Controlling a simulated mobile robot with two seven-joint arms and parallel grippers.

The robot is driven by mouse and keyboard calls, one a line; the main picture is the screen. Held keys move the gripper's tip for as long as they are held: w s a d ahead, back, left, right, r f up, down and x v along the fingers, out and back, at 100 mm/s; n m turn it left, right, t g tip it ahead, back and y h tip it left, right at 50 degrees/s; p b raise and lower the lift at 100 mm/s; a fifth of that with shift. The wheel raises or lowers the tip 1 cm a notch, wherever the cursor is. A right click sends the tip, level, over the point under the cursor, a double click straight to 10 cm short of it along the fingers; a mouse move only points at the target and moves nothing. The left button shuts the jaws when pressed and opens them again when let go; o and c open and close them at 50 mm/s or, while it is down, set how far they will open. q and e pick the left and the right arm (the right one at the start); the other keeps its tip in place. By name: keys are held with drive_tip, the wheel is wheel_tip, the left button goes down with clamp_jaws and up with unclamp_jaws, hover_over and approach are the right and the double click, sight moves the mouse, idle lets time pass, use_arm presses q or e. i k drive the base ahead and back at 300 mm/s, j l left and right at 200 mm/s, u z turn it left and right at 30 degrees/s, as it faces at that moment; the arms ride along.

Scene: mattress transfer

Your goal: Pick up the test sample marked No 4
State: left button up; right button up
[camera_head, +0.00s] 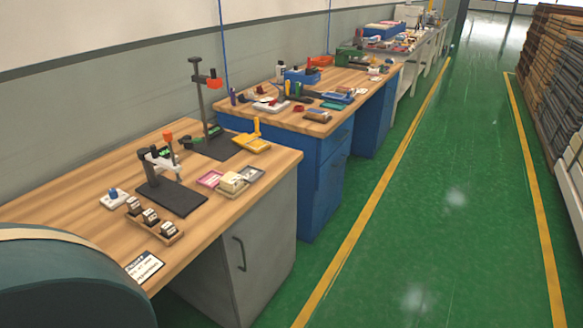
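Three small dark blocks with white tops, which may be the test samples, stand in a row on a wooden tray (177,238) near the front of the closest bench. They are a left block (133,205), a middle block (150,216) and a right block (167,228). Any markings on them are too small to read, so I cannot tell which is No 4. Neither of my grippers shows in the head view.
The wooden bench (95,185) also holds a black-based stand (172,197), a white-and-blue item (114,198), a cream block (232,183) and a printed card (144,266). A teal rounded object (70,285) fills the lower left. The green floor (430,210) is clear.

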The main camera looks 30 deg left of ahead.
sight(231, 182)
drive_tip(key=i+l+u, duration=0.2)
drive_tip(key=i, duration=0.25)
drive_tip(key=i+u, duration=0.2)
drive_tip(key=i, duration=0.25)
drive_tip(key=i+l+u, duration=0.4)
drive_tip(key=u, duration=0.25)
drive_tip(key=i+l+u, duration=0.5)
drive_tip(key=u, duration=0.35)
drive_tip(key=l, duration=0.1)
